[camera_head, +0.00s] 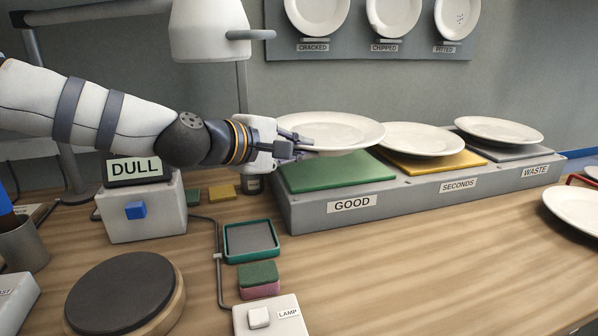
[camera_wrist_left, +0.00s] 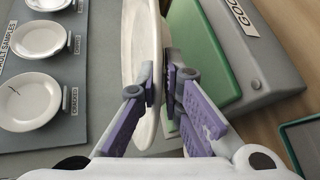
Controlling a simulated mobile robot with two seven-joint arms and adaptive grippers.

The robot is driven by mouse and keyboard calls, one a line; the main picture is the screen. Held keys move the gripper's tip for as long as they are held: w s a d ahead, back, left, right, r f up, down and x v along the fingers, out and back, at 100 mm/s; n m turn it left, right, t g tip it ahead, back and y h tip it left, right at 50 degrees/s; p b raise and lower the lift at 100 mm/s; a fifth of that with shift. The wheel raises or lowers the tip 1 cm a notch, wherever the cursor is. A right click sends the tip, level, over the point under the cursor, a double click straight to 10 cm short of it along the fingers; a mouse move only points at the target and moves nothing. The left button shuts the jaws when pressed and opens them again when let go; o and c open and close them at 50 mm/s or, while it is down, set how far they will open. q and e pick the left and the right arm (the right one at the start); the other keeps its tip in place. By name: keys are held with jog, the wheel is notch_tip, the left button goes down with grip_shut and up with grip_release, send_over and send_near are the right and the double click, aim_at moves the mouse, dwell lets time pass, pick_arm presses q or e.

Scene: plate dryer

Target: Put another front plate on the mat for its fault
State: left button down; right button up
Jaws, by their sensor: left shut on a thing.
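A white plate (camera_head: 330,130) is in my left gripper (camera_head: 297,147), which is shut on its near left rim. The plate is roughly level over the back part of the green mat (camera_head: 325,172) labelled GOOD, seemingly a little above it. In the left wrist view the plate (camera_wrist_left: 142,70) is edge-on between the fingers of the gripper (camera_wrist_left: 161,82), beside the green mat (camera_wrist_left: 212,55). A white plate (camera_head: 420,138) lies on the yellow mat (camera_head: 432,165) labelled SECONDS. Another plate (camera_head: 498,130) lies on the grey mat (camera_head: 508,153) labelled WASTE. My right gripper is not in view.
Sample plates labelled CRACKED (camera_head: 317,14), CHIPPED (camera_head: 393,14) and PITTED (camera_head: 457,18) hang on the wall board. More plates (camera_head: 575,208) are at the right edge near a red rack. A DULL sign box (camera_head: 140,212), green tray (camera_head: 251,241), sponge (camera_head: 259,278), LAMP switch (camera_head: 270,318) and dark round pad (camera_head: 122,292) occupy the left.

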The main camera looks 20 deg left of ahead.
aim_at(296, 187)
pick_arm(q)
jog(key=shift+w+a+f, duration=0.2)
jog(key=shift+w+f, duration=0.15)
jog(key=shift+f, duration=0.25)
jog(key=f, duration=0.1)
jog(key=w+f+b, duration=0.1)
jog(key=f, duration=0.1)
jog(key=a+f, duration=0.1)
jog(key=shift+w+f, duration=0.15)
jog(key=shift+w, duration=0.05)
jog(key=shift+a+f, duration=0.1)
jog(key=shift+f, duration=0.2)
jog(key=shift+r, duration=0.2)
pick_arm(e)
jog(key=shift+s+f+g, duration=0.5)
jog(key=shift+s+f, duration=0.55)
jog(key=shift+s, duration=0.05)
pick_arm(q)
jog(key=shift+f, duration=0.15)
jog(key=c, duration=2.1)
grip_release()
jog(key=shift+s+f, duration=0.1)
jog(key=shift+f, duration=0.05)
jog(key=shift+o, duration=0.4)
